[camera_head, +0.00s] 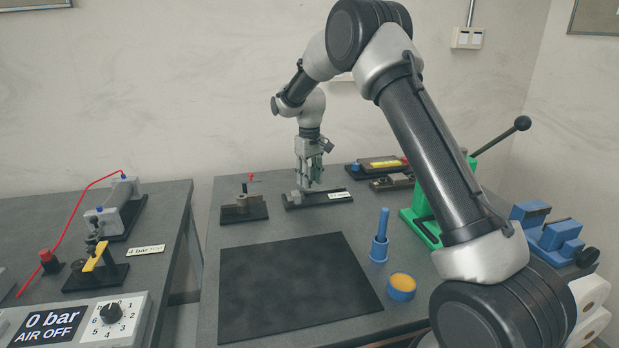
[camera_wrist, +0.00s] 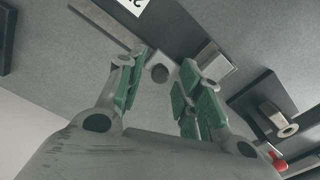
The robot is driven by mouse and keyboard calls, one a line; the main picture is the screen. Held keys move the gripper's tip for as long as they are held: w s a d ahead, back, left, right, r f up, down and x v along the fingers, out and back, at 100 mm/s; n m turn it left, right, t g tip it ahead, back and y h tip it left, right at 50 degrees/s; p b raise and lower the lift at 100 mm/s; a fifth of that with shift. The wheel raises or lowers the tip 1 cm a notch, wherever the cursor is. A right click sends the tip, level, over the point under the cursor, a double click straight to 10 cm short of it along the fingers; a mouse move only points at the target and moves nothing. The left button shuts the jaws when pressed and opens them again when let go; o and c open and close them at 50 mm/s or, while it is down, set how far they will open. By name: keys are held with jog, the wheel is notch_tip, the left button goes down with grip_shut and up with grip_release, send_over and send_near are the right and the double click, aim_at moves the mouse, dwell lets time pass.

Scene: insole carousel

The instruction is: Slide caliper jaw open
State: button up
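The caliper (camera_head: 300,197) lies on a dark base at the back of the table, with a small white label at its right. In the wrist view its grey bar (camera_wrist: 104,22) runs at the upper left, and a squared grey jaw block (camera_wrist: 214,62) sits at the right. A round grey knob (camera_wrist: 160,72) shows between my fingertips. My gripper (camera_head: 311,183) points down over the caliper. In the wrist view its green-padded fingers (camera_wrist: 163,80) are spread apart, with visible gaps to the knob. Contact with the caliper cannot be told.
A dark stand with a post (camera_head: 242,206) is close on the left. A black mat (camera_head: 290,285) lies in front. A blue post (camera_head: 380,238), an amber-topped blue cup (camera_head: 402,287) and a green lever press (camera_head: 420,222) stand to the right. A second table (camera_head: 170,200) is at left.

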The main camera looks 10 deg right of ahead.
grip_shut()
jog(key=shift+d, duration=0.15)
jog(key=shift+d, duration=1.7)
jog(key=shift+o, duration=1.3)
grip_release()
jog(key=shift+d, duration=0.15)
jog(key=shift+r, duration=0.1)
